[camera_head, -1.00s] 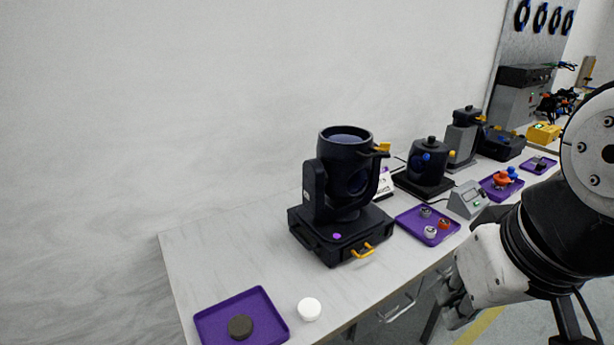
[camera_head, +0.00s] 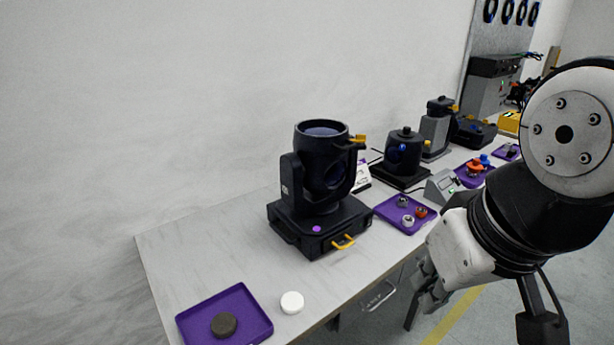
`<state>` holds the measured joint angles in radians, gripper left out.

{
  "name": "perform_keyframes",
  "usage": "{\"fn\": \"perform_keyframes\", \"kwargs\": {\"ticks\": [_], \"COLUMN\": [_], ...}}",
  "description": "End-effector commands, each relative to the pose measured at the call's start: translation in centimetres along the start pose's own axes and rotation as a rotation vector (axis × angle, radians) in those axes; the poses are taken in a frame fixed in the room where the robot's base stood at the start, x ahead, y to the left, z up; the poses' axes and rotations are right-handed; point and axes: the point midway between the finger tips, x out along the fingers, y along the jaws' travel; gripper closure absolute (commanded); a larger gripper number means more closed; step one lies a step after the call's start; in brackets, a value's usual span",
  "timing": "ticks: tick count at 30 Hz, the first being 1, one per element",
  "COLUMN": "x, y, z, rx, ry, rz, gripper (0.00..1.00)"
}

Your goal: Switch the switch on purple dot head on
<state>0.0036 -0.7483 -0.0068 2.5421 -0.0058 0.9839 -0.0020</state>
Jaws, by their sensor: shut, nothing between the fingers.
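The purple dot head (camera_head: 318,185) is a black moving-head lamp standing upright on the table. Its purple dot (camera_head: 316,229) is on the front of its square base. A yellow handle (camera_head: 343,242) sits on the base's front and a yellow tab (camera_head: 359,139) sticks out near the lens ring. I cannot make out a switch on it. My gripper (camera_head: 428,292) is at the lower right, in front of the table edge, pointing down, shut and empty. It is apart from the head, to its right.
A purple tray (camera_head: 257,322) with a dark disc (camera_head: 224,325) and a white round piece (camera_head: 292,302) are at the table's front left. Right of the head are a purple tray (camera_head: 388,217) with small parts, a grey meter box (camera_head: 441,186) and another black lamp (camera_head: 404,155). The table's left is clear.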

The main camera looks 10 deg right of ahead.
Motion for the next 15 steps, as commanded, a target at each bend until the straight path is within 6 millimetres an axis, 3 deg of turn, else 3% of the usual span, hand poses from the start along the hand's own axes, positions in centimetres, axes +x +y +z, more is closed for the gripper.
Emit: {"fn": "perform_keyframes", "kwargs": {"ticks": [5,15], "x": [2.0,9.5], "y": [-0.5,-2.2], "z": [-0.7,-5.3], "rx": [0.114,0.689], "ry": [-0.054,-0.271], "rz": [-0.052,-0.293], "gripper": [1.0,1.0]}}
